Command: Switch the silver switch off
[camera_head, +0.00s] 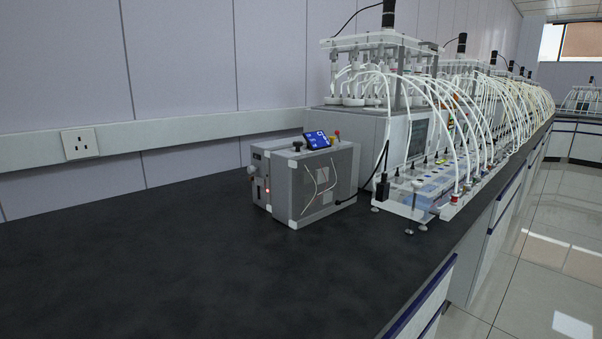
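A grey control box (312,182) stands on the black bench near the middle of the view. Its left end panel (262,182) is seen at a steep angle and carries small silver-looking fittings (252,171) and a small red light (267,190). I cannot tell which of these fittings is the silver switch, or its position. A lit blue screen (316,140), a black knob (297,146) and a red knob (337,134) sit on top of the box. My gripper is not in view.
The black bench top (150,265) is clear left of and in front of the box. Reactors with many white tubes (385,85) stand in a row to the right. A wall socket (79,144) is at the left. Tiled floor (545,265) lies right of the bench.

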